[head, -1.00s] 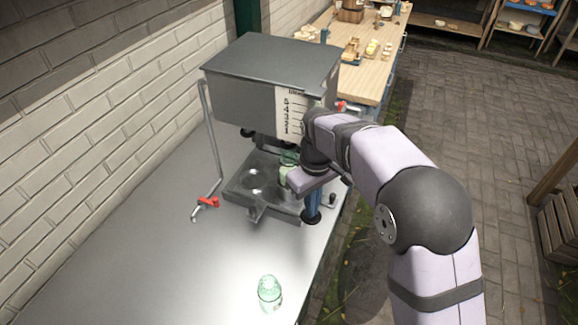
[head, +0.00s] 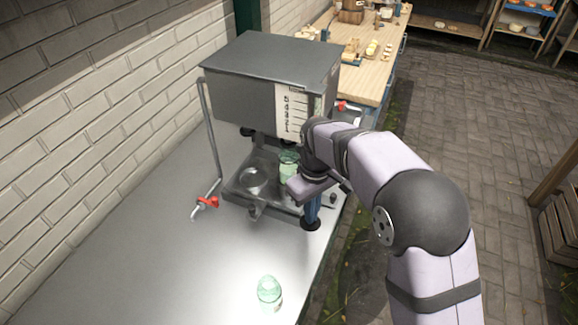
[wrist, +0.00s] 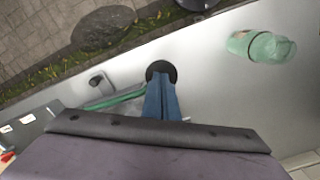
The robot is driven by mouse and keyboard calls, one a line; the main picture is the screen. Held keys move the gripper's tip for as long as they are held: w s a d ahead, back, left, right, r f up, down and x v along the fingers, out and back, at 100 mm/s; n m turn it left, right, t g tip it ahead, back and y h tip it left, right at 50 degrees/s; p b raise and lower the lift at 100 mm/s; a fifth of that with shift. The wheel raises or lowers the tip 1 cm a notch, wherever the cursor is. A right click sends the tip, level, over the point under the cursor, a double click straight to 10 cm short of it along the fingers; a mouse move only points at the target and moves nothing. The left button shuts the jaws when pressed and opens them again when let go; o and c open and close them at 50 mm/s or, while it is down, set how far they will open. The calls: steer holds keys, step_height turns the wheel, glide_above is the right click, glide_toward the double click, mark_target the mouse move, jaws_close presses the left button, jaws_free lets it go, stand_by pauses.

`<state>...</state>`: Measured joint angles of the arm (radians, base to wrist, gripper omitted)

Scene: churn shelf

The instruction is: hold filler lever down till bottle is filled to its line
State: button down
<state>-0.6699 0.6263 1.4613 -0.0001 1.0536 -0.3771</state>
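The filler (head: 255,95) is a grey tank with a numbered scale on its front, above a metal drip tray (head: 240,192). A green glass bottle (head: 288,170) stands upright on the tray's right side, partly behind my arm; its fill line and liquid level cannot be made out. My gripper (head: 312,212) points down at the tray's right front, its blue fingers together. A round black disc (head: 311,225), perhaps the lever's knob, is at the fingertips; it also shows in the wrist view (wrist: 161,71). Whether the fingers touch or press it is unclear.
A small dark knob (head: 333,198) is right of my gripper. The brick wall (head: 80,130) bounds the left side.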

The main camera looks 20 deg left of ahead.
steer(key=shift+s+f, duration=0.1)
steer(key=shift+f, duration=0.2)
steer(key=shift+f+b, duration=0.45)
steer(key=shift+f, duration=0.25)
steer(key=shift+s, duration=0.1)
steer(key=shift+f+b, duration=0.35)
steer(key=shift+f, duration=0.45)
steer(key=shift+f, duration=0.15)
steer(key=shift+f+b, duration=0.4)
steer(key=shift+f, duration=0.3)
